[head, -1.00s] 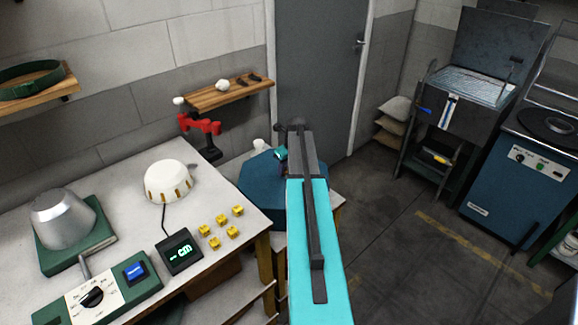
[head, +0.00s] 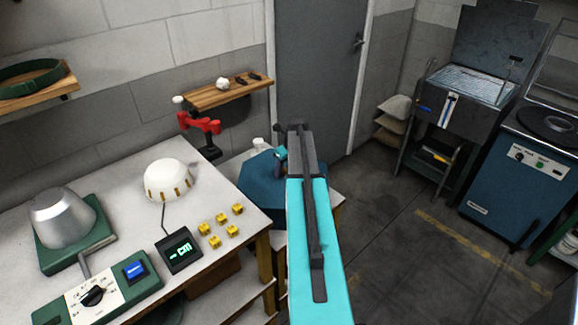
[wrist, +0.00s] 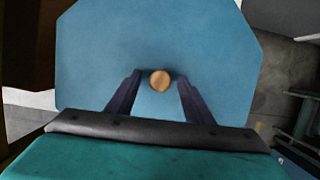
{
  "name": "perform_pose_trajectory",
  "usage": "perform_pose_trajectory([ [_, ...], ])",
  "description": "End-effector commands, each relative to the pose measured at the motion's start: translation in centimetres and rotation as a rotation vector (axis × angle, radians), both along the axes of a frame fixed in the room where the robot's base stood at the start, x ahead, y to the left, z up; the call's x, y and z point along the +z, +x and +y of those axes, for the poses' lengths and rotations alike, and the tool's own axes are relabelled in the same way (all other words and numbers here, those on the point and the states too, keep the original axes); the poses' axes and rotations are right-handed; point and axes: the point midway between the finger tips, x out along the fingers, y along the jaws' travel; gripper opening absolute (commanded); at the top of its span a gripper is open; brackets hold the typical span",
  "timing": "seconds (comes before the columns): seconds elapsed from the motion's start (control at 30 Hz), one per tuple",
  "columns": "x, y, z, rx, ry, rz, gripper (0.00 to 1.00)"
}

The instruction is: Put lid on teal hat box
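A teal-blue octagonal piece (head: 262,182) sits on a small table behind the workbench's right end in the head view. In the wrist view its broad flat top (wrist: 95,50) fills the middle, with a round wooden knob (wrist: 160,80) on it. I cannot tell whether this is the lid alone or a lid on the hat box. My gripper (wrist: 159,77) is open, with one dark finger on each side of the knob and a gap on both sides. In the head view my arm hides the right part of the piece and most of my gripper.
The workbench (head: 115,215) holds a white dome (head: 168,180), a metal hat form (head: 62,217), a small display (head: 180,252) and several yellow blocks (head: 221,218). A red clamp (head: 203,125) stands at its back edge. A wall shelf (head: 215,97) hangs behind.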

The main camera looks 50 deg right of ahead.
Motion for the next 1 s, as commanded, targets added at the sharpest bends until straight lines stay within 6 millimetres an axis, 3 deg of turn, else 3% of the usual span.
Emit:
perform_pose_trajectory([
  [0.53, 0.9, -0.3, 0.1, 0.000, 0.000, 0.000, 0.47],
  [1.0, 6.1, -2.0, 0.1, 0.000, -0.001, -0.001, 0.47],
])
